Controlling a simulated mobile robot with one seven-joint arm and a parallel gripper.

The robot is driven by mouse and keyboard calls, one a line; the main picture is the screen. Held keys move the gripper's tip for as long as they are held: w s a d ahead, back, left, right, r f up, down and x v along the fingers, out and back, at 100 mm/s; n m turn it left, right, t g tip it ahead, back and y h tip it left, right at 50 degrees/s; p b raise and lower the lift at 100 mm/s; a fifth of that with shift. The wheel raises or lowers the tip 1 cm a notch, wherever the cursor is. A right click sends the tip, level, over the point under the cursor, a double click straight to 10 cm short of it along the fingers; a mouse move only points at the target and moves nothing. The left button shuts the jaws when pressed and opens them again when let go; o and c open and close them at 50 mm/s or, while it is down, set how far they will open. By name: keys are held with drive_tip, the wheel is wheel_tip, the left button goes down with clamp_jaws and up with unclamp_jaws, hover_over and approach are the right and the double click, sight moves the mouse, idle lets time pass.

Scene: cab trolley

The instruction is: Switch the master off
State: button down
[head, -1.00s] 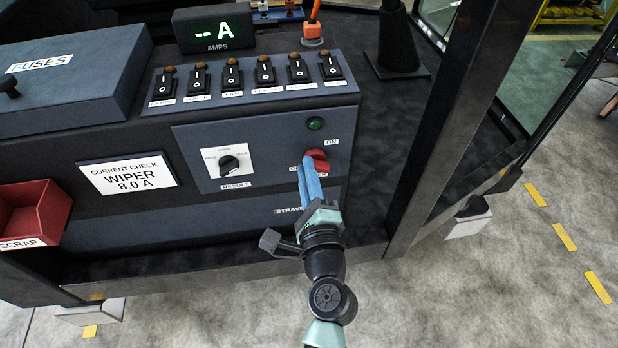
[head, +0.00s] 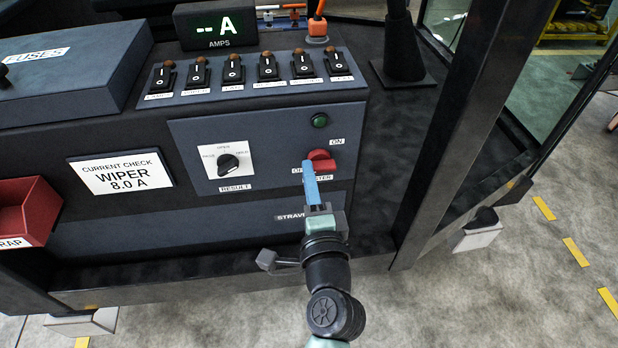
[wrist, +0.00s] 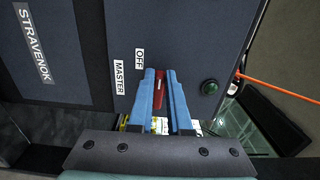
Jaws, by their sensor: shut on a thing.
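The red master switch (head: 322,160) is on the dark front panel, between the ON label (head: 337,141) and the partly covered OFF and MASTER labels. My gripper (head: 309,168) reaches up to it from below, its blue fingers at the knob's left side. In the wrist view, the red handle (wrist: 158,83) sits between the two blue fingertips (wrist: 161,76), and my gripper is shut on it. The OFF label (wrist: 139,59) and MASTER label (wrist: 118,77) lie just left of the fingers. The handle's exact angle is hard to tell.
A green lamp (head: 319,121) is just above the switch. A white-faced selector knob (head: 228,162) is to its left, with a row of rocker switches (head: 233,70) above. The display (head: 226,27) reads "-- A". A dark post (head: 480,130) stands at the right.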

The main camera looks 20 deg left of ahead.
drive_tip(key=shift+f, duration=0.1)
drive_tip(key=c, duration=0.9)
unclamp_jaws()
drive_tip(key=shift+o, duration=0.2)
drive_tip(key=b+v, duration=0.2)
drive_tip(key=v, duration=1.1)
